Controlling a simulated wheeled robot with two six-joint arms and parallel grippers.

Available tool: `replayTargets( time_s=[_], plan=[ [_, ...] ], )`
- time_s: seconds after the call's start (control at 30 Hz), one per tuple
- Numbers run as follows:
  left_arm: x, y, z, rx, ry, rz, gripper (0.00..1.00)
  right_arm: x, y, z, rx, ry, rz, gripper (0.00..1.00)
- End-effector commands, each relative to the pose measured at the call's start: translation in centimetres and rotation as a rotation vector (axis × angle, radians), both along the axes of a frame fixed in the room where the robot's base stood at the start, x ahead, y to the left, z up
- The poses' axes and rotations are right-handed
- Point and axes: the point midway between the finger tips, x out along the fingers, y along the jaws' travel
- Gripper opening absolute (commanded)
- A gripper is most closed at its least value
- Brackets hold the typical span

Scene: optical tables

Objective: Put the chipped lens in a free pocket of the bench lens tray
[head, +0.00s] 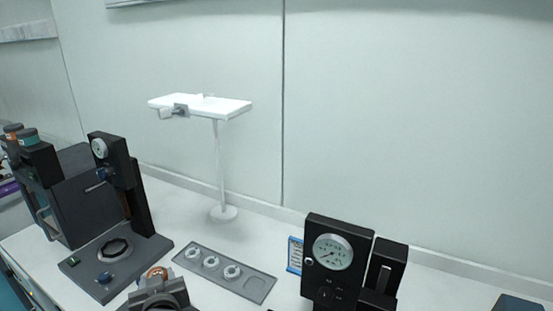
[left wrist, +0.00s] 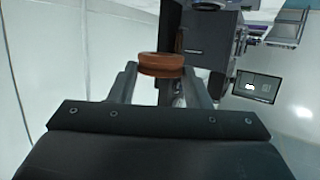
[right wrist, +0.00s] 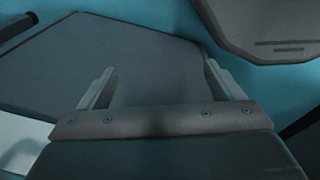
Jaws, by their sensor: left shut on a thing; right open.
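My left gripper (head: 159,284) is shut on an orange-brown ringed lens (head: 157,273), low in the head view. In the left wrist view the lens (left wrist: 161,64) sits between the fingertips; no chip can be made out. The grey bench lens tray (head: 257,287) lies on the bench just right of and beyond the left gripper. Three white-ringed lenses (head: 211,262) sit in its left and middle pockets. The pocket at its right end looks empty. My right gripper (right wrist: 160,85) is open and empty in the right wrist view; it is out of the head view.
A black instrument with a round stage (head: 115,249) stands left of the tray. A black dial gauge (head: 333,251) stands to its right, with a blue-edged card (head: 295,255) beside it. A white shelf on a post (head: 219,170) rises behind the tray.

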Motion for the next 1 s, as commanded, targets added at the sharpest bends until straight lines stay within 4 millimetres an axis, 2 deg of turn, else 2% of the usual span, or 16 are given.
replayTargets(
  time_s=[0.13,0.3,0.43,0.63,1.0],
  plan=[
    [1.0,-2.4,4.4,-0.004,-0.015,-0.100,0.18,0.0,-0.1,-0.4,-0.001,0.000,0.000,0.87],
    [1.0,-6.6,9.9,0.000,-0.017,-0.309,0.18,0.0,-0.1,-0.8,-0.001,0.001,0.000,0.87],
    [0.4,-9.0,12.7,0.003,-0.012,-0.444,0.18,-0.1,-0.1,-0.9,-0.001,0.001,0.000,0.87],
    [-0.4,-10.8,14.5,0.003,-0.005,-0.548,0.18,-0.1,0.0,-1.0,-0.001,0.001,0.000,0.87],
    [-0.6,-11.1,14.7,0.000,-0.001,-0.563,0.18,-0.1,0.0,-1.0,0.000,0.002,0.000,0.87]
  ],
)
